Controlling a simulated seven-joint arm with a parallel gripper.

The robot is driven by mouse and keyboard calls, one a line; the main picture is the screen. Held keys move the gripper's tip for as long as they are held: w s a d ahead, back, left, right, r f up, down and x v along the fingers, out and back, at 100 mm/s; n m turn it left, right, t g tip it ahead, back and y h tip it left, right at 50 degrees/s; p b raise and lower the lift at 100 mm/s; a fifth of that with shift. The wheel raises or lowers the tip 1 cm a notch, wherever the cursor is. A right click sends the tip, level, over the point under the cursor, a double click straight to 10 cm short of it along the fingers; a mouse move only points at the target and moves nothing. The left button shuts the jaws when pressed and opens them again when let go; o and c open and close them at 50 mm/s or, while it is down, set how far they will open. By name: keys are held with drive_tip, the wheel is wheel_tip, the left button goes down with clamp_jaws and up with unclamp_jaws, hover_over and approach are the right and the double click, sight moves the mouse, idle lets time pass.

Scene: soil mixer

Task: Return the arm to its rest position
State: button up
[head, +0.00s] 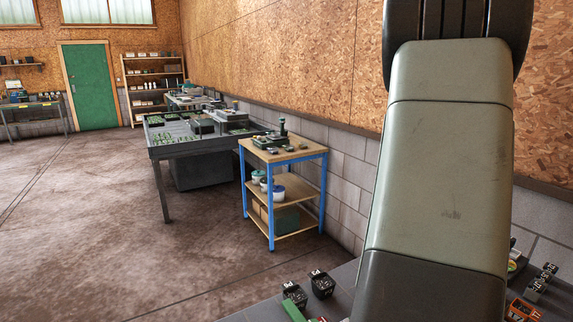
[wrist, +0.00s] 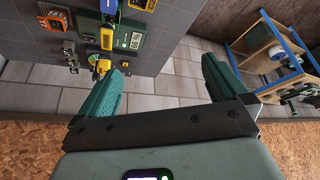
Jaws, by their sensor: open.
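My gripper (wrist: 165,67) shows in the wrist view with its two green fingers spread wide apart. It is open, and nothing is between the fingers but a view of the pale block wall behind. In the head view my arm rises large at the right, with its upper part cut off by the top edge. My gripper does not show in that view. In the wrist view a dark worktop (wrist: 171,22) with small items lies beyond the left finger. The gap between that finger and the nearest yellow item (wrist: 100,63) is hard to judge.
In the head view a blue-framed wooden cart (head: 285,188) stands by the wall, with a dark table (head: 160,151) behind it. Small black boxes (head: 322,284) sit on the near worktop (head: 262,310) beside my arm. The floor (head: 90,220) at the left is clear.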

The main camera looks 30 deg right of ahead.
drive_tip(key=w+a+r+n+t, duration=0.1)
drive_tip(key=a+r+n, duration=0.15)
drive_tip(key=a, duration=0.55)
drive_tip(key=w+a+r+n+y, duration=0.15)
drive_tip(key=a+r, duration=0.25)
drive_tip(key=a, duration=0.5)
drive_tip(key=w+a+r+n+t, duration=0.1)
drive_tip(key=w+a+r, duration=0.15)
drive_tip(key=a, duration=0.55)
drive_tip(key=s+a+n+y, duration=0.1)
drive_tip(key=s+a+n, duration=0.2)
drive_tip(key=s+a, duration=0.4)
drive_tip(key=s+a+r+n+t+y, duration=0.1)
drive_tip(key=s+a+n, duration=0.3)
drive_tip(key=a, duration=1.2)
drive_tip(key=s+y, duration=0.1)
drive_tip(key=s, duration=0.3)
drive_tip(key=shift+s+a+r, duration=0.15)
drive_tip(key=shift+a+r, duration=0.05)
